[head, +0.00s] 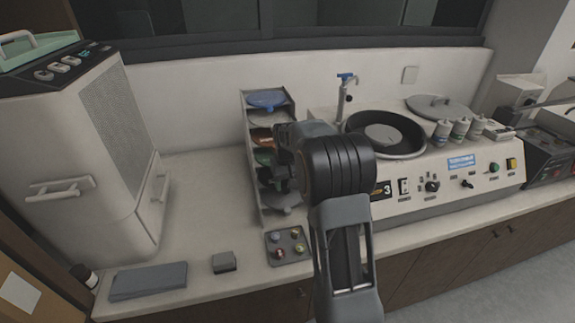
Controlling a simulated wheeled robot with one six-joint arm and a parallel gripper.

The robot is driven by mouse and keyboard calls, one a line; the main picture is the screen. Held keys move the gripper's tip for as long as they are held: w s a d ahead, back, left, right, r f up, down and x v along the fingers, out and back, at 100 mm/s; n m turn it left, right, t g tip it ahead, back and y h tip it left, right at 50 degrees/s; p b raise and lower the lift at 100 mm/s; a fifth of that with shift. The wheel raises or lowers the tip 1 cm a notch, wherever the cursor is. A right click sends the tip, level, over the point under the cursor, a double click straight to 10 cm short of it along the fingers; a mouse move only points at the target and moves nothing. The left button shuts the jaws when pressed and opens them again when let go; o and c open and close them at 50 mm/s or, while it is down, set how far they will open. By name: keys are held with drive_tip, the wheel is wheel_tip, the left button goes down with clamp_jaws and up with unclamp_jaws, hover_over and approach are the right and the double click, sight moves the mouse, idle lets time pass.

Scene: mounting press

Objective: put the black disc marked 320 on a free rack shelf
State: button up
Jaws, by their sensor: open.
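A grey rack (254,170) with several shelves stands on the counter left of the polishing machine. A blue disc (267,98) lies on its top shelf, an orange-brown disc (262,137) below that, and a green disc (265,157) lower down. My gripper (282,178) is open at the front of the rack's lower shelves, partly hidden by my arm. Dark shapes beside it cannot be told apart, so I cannot tell whether one is the black disc. No 320 mark is readable. A grey surface (287,208) shows at the rack's bottom.
The polishing machine (455,180) has a black bowl (352,122), a tap (345,88) and several bottles (461,129). A large cabinet (75,150) stands left.

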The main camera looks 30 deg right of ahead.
wheel_tip(320, 180, up, 11)
drive_tip(key=shift+r, duration=0.15)
drive_tip(key=shift+w, duration=0.1)
idle(0.6)
drive_tip(key=s+a+f+t, duration=0.1)
drive_tip(key=s+a, duration=0.3)
drive_tip(key=s, duration=0.3)
drive_tip(key=s+a+f+t, duration=0.1)
drive_tip(key=s+a, duration=0.2)
drive_tip(key=s, duration=0.5)
drive_tip(key=s+a+f+n+t, duration=0.1)
drive_tip(key=s+a+t, duration=0.1)
drive_tip(key=s+a, duration=0.2)
drive_tip(key=s, duration=0.3)
drive_tip(key=shift+s+a+f, duration=0.3)
drive_tip(key=shift+s+f, duration=0.05)
drive_tip(key=shift+s, duration=0.05)
drive_tip(key=shift+d, duration=0.1)
idle(3.5)
